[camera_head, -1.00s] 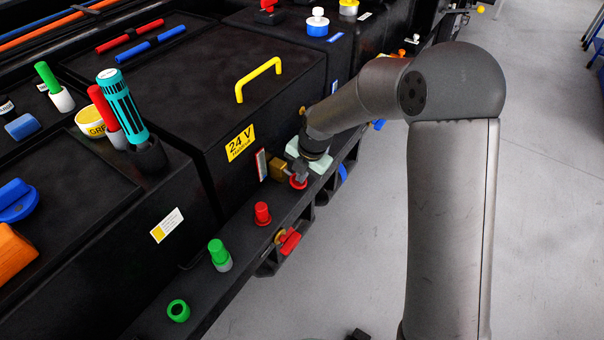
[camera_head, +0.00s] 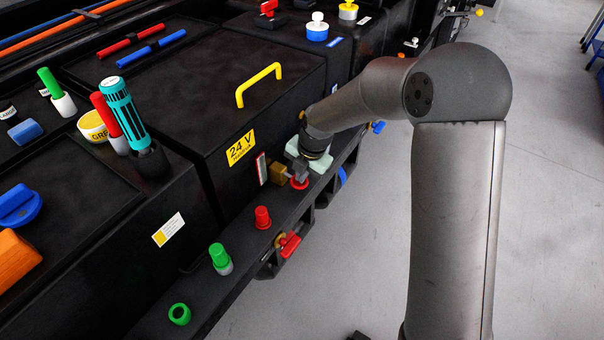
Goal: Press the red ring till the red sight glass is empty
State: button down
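The red ring (camera_head: 299,184) lies on the narrow black ledge, partly covered by my gripper (camera_head: 299,177). My gripper points down at the ring from above; its fingertips are at or just over it, and I cannot tell whether they touch. The fingers are too small and dark to show whether they are open or shut. A narrow upright sight glass (camera_head: 262,169), pale with red along it, stands on the box front left of my gripper. Its fill level is too small to read. A brass block (camera_head: 280,173) sits between the glass and my gripper.
On the ledge nearer the camera are a red knob (camera_head: 263,217), a green cap (camera_head: 220,259) and a green ring (camera_head: 179,314). A red-handled valve (camera_head: 288,245) hangs at the ledge's edge. The black box with a yellow handle (camera_head: 258,85) rises behind.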

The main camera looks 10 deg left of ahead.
jog(key=w+a+p+v, duration=0.1)
jog(key=p+v, duration=0.1)
jog(key=v, duration=1.1)
jog(key=shift+s+r, duration=0.35)
jog(key=shift+r, duration=0.15)
jog(key=shift+a, duration=0.1)
jog(key=s+d+r+m+h+p, duration=0.1)
jog(key=s+d+r+m+p, duration=0.1)
jog(key=s+d+m, duration=0.8)
jog(key=s+d+r+m+h+p, duration=0.1)
jog(key=s+d+r+m+p, duration=0.1)
jog(key=s+d+m, duration=0.9)
jog(key=s+r+m, duration=0.1)
jog(key=s+m, duration=0.4)
jog(key=m, duration=0.4)
jog(key=shift+m+g, duration=0.3)
jog(key=shift+m, duration=0.1)
